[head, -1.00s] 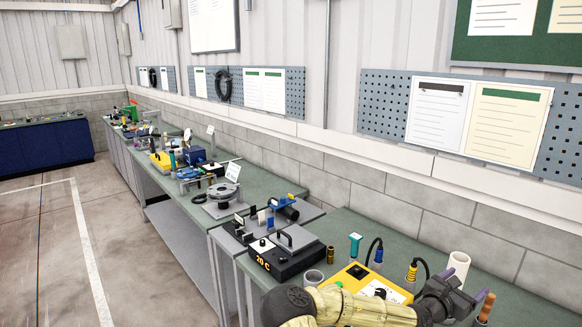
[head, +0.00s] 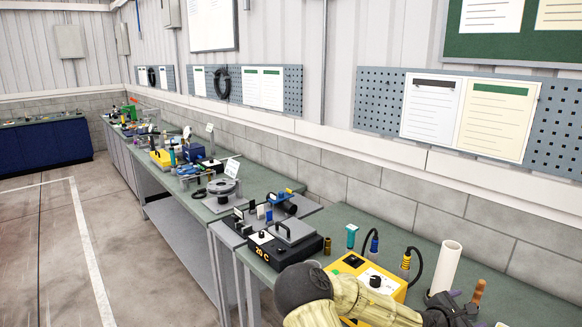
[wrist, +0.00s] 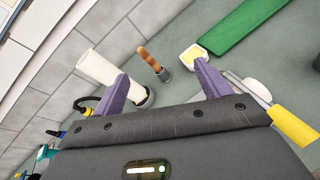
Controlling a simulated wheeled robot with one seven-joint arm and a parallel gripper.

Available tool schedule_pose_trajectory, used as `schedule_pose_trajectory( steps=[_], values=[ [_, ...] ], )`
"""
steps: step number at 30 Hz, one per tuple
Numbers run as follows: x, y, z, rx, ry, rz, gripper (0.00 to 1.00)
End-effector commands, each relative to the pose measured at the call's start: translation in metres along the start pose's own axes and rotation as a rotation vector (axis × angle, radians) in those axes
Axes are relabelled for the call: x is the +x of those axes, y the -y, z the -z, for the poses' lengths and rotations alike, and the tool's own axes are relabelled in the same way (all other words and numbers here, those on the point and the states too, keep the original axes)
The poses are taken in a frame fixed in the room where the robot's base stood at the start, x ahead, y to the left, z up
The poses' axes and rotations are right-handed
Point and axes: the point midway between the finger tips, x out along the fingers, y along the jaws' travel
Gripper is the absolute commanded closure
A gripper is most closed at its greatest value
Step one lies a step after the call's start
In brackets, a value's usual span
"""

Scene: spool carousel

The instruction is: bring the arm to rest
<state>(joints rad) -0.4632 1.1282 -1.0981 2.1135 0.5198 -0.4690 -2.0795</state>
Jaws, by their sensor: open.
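My gripper (wrist: 163,74) is open, with two purple fingers spread apart and nothing between their tips. In the head view it is at the bottom right, low over the near bench (head: 400,240), and partly cut off by the frame edge. My cream arm with a dark joint cap reaches in from the bottom of that view. In the wrist view, a white tube (wrist: 98,68) stands beside the left finger. A brown-handled tool (wrist: 149,58) in a dark holder shows beyond the gap between the fingers.
A yellow box (head: 372,278) with a knob stands behind my arm. The white tube (head: 448,266) stands near the gripper. A black unit marked 20 C (head: 285,248) is farther left. A green strip (wrist: 245,30) and a yellow-handled tool (wrist: 294,127) lie right in the wrist view.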

Motion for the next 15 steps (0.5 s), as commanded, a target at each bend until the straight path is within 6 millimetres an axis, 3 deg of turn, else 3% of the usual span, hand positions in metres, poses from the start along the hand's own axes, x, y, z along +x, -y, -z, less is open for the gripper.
schedule_pose_trajectory(
  steps=[8, 15],
  values=[
    [-0.024, 0.044, 0.065, 0.411, -0.254, 0.193, 0.24],
    [-0.088, 0.062, 0.124, 0.849, -0.504, 0.456, 0.24]
  ],
)
